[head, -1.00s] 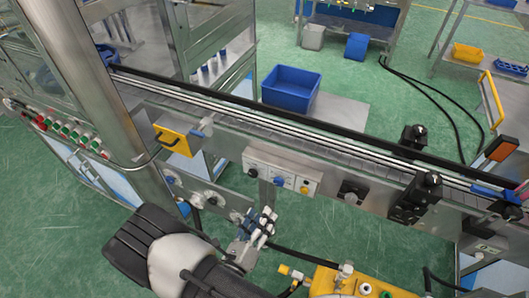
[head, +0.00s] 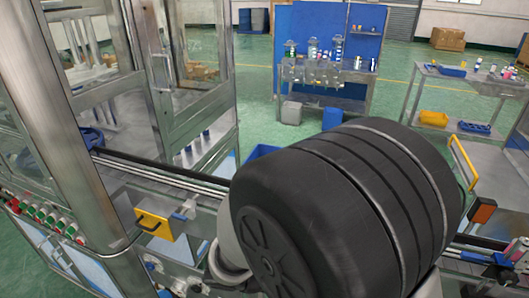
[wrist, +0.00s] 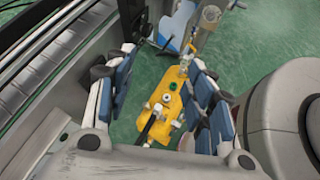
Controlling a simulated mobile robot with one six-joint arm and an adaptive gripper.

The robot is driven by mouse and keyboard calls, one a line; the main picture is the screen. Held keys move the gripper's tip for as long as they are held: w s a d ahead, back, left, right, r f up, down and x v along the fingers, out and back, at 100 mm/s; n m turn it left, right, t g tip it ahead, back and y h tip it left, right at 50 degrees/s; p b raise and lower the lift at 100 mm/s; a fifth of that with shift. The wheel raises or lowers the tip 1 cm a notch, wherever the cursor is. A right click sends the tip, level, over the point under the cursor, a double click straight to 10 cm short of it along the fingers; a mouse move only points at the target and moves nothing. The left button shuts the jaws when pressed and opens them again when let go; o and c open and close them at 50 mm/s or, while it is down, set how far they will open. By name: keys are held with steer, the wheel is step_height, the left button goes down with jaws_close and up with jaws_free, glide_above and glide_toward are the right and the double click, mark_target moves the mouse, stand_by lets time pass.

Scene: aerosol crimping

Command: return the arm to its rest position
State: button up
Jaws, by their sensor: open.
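My gripper (wrist: 158,105) shows in the wrist view with its two blue-and-white fingers spread apart. It is open and nothing is between the fingers. Beyond the fingers, lower down, is a yellow machine part (wrist: 160,112) with a green button and fittings. In the head view a large dark joint of my own arm fills the middle and right. It hides much of the conveyor, and my gripper does not show there.
The conveyor (wrist: 40,68) runs along the left of the wrist view. A workbench (head: 325,75) and a shelf table (head: 470,84) stand farther back on green floor.

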steer(key=s+r+m+t+y, duration=0.3)
steer(key=s+r+m+y, duration=0.6)
steer(key=m, duration=0.8)
step_height(320, 180, up, 2)
steer(key=y, duration=0.2)
steer(key=shift+s+a+t+y, duration=0.15)
steer(key=shift+a+t+y, duration=0.15)
steer(key=shift+a+y, duration=0.1)
